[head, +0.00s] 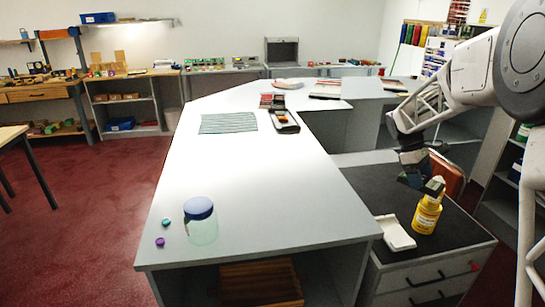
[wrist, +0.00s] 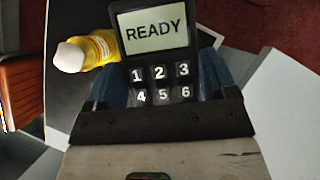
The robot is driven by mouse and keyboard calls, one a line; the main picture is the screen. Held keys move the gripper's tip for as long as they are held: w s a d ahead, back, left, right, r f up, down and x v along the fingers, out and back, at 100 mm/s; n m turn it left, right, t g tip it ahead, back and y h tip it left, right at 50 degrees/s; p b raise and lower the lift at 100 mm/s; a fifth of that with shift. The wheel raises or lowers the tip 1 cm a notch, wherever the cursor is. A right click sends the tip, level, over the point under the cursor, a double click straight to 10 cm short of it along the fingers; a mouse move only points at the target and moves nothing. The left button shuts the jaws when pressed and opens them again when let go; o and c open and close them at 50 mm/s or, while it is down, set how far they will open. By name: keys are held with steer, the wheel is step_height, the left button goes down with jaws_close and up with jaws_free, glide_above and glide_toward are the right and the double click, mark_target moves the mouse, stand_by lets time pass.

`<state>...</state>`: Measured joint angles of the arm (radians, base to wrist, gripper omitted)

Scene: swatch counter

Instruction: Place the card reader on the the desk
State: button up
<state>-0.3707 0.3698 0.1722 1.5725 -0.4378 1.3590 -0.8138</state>
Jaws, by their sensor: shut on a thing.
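The card reader (wrist: 152,40) is dark, with a lit screen reading READY and white number keys. My gripper (wrist: 160,85) is shut on it, with a bluish finger at each side. In the head view my gripper (head: 413,165) hangs above the dark-topped drawer unit (head: 365,195) at the right, which may be the desk. The reader shows there only as a small dark shape, partly lost against the dark top. It appears held above the surface, near the yellow bottle (head: 427,215). The reader's lower part is hidden by my gripper in the wrist view.
The yellow bottle and a white tray (head: 396,233) stand on the dark top.

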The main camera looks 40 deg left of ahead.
steer(key=s+a+n+t+y, duration=0.1)
steer(key=s+a+n+t, duration=0.2)
steer(key=a+n, duration=0.8)
steer(key=s+a+n+t+y, duration=0.2)
steer(key=s+a+n+t, duration=0.15)
steer(key=a, duration=1.55)
steer(key=s+a+n+y, duration=0.1)
steer(key=s+a+n, duration=0.2)
steer(key=a, duration=0.4)
steer(key=s+a+f+n+y, duration=0.1)
steer(key=s+a+n+y, duration=0.1)
steer(key=s+a+n, duration=0.2)
steer(key=s+a+f+n+y, duration=0.1)
steer(key=s+a+n+y, duration=0.1)
steer(key=s+a, duration=0.5)
steer(key=shift+s+a+f+n+t, duration=0.15)
steer(key=shift+a+n, duration=0.3)
steer(key=shift+a, duration=0.6)
steer(key=shift+s+a+r+n+t, duration=0.1)
steer(key=shift+a+n, duration=0.3)
steer(key=shift+a, duration=0.6)
steer(key=shift+f, duration=0.55)
